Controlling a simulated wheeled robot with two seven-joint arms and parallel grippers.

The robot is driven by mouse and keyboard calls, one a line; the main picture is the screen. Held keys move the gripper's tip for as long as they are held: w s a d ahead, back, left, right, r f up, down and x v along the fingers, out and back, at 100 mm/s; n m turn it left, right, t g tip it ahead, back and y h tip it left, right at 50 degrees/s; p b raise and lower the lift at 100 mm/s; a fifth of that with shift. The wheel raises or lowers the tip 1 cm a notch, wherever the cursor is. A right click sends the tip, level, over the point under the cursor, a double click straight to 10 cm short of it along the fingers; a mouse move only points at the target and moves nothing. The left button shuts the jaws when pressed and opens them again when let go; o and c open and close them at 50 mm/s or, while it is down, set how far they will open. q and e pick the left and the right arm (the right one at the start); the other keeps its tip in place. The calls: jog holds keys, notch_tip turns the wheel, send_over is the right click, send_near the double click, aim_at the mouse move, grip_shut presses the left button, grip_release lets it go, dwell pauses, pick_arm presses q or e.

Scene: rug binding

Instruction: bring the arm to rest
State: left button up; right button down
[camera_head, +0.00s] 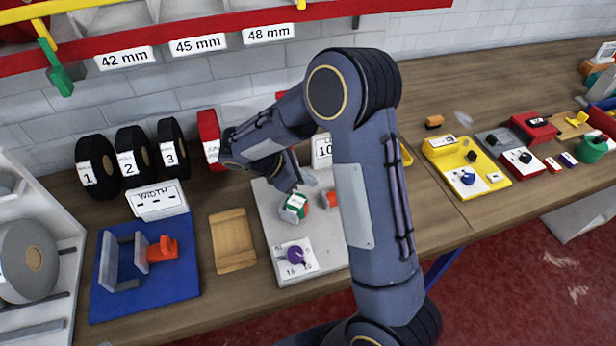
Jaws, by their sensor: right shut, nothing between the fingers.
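My right arm rises from the bottom of the head view, bends at a high elbow and reaches left over the workbench. Its gripper (296,184) points down above the grey board (270,224), close to the back of a small green and white block (294,208). The gripper is shut and I see nothing held in it. Whether it touches the block or hangs above it, I cannot tell. My forearm and upper arm hide part of the grey board and what stands behind it. My left gripper is not in view.
Several black rolls (134,157) stand at the back left. A blue fixture (165,286), a WIDTH sign (158,201) and a wooden block (232,240) lie left of the board. A yellow panel (480,180) stands right. Bare bench (425,210) shows right of my arm.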

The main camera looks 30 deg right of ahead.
jog(key=s+a+r+m+t+y+b, duration=0.1)
jog(key=s+a+r+m+t+y, duration=0.3)
jog(key=s+m+y, duration=0.2)
jog(key=s+a+r+m+t+y+b, duration=0.1)
jog(key=s+a+r+m+t+y, duration=0.2)
jog(key=s+m, duration=0.7)
jog(key=s+a+r+y, duration=0.2)
jog(key=s+y, duration=0.1)
jog(key=s, duration=0.1)
jog(key=shift+s+m+t+y, duration=0.3)
jog(key=shift+m+t, duration=0.1)
